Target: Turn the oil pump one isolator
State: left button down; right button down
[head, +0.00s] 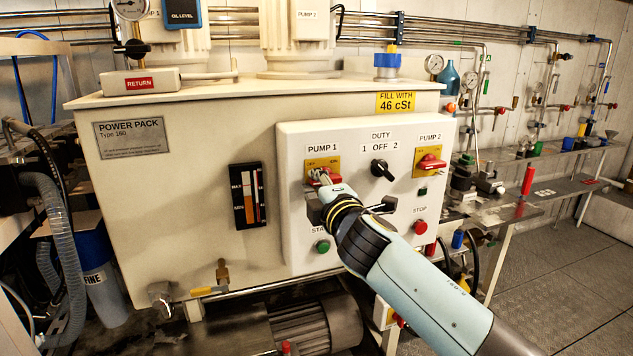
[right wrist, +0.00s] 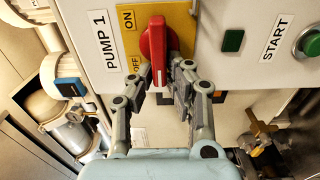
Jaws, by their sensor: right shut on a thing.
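The pump 1 isolator is a red rotary handle (right wrist: 155,50) on a yellow plate marked ON and OFF, under the PUMP 1 label on the white control panel (head: 290,225). In the head view the red handle (head: 318,176) is partly hidden by my right gripper (head: 322,182). In the right wrist view my right gripper (right wrist: 163,72) has a finger on each side of the handle and is shut on it. The handle's end lies near the OFF mark. My left gripper is not in view.
The duty selector (head: 382,169) and the red pump 2 isolator (head: 430,163) sit to the right on the same panel. A green start button (head: 322,246) and red stop button (head: 420,227) are below. A level gauge (head: 247,195) is left of the panel.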

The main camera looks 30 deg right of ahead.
jog(key=shift+f, duration=0.15)
dwell(0.3)
jog(key=c, duration=1.3)
grip_release()
jog(key=v, duration=1.2)
